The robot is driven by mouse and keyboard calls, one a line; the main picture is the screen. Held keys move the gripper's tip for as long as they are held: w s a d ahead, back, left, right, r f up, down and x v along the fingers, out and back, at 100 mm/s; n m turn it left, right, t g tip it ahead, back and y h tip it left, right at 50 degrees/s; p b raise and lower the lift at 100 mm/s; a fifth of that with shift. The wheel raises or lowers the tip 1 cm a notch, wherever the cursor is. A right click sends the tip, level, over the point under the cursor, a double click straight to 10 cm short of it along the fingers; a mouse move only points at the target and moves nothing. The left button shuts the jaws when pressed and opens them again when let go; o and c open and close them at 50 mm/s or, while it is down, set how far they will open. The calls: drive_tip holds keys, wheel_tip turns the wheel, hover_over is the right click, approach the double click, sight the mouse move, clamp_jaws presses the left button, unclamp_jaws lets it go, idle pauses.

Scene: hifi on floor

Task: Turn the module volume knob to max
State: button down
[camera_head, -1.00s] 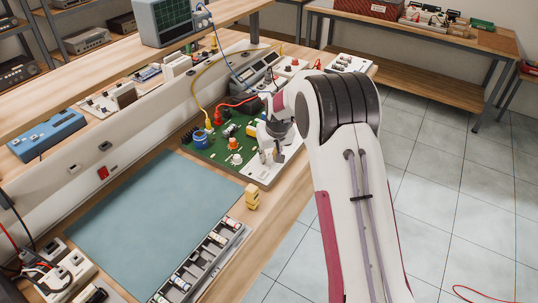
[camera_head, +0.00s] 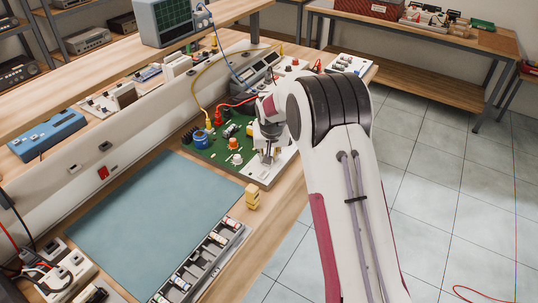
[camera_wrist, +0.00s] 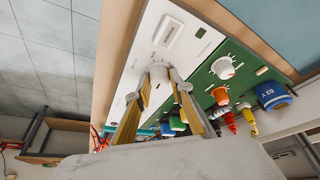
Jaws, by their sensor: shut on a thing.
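The module is a board with a green part (camera_head: 198,150) and a white panel (camera_head: 262,174), lying on the bench. In the wrist view, a white round knob (camera_wrist: 158,73) stands on the white panel (camera_wrist: 140,58). My gripper (camera_wrist: 156,84) is shut on this knob, one finger on each side, and its fingertips partly cover it. In the head view my gripper (camera_head: 267,155) points down at the white panel and hides the knob. A second white knob (camera_wrist: 223,67) with a marked scale is on the green part, apart from the fingers. The gripped knob's pointer setting cannot be read.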

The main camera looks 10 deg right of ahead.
drive_tip(key=shift+a+m+g+h, duration=0.15)
drive_tip(key=shift+m+h, duration=0.25)
drive_tip(key=shift+m, duration=0.7)
drive_tip(key=shift+m+g+h, duration=0.25)
drive_tip(key=shift+m+h, duration=0.15)
drive_tip(key=shift+m, duration=0.7)
drive_tip(key=shift+a+f+m+g+h, duration=0.1)
drive_tip(key=shift+m+g+h, duration=0.35)
drive_tip(key=shift+m, duration=1.65)
drive_tip(key=c, duration=1.8)
unclamp_jaws()
drive_tip(key=shift+v, duration=3.8)
drive_tip(key=shift+w, duration=0.1)
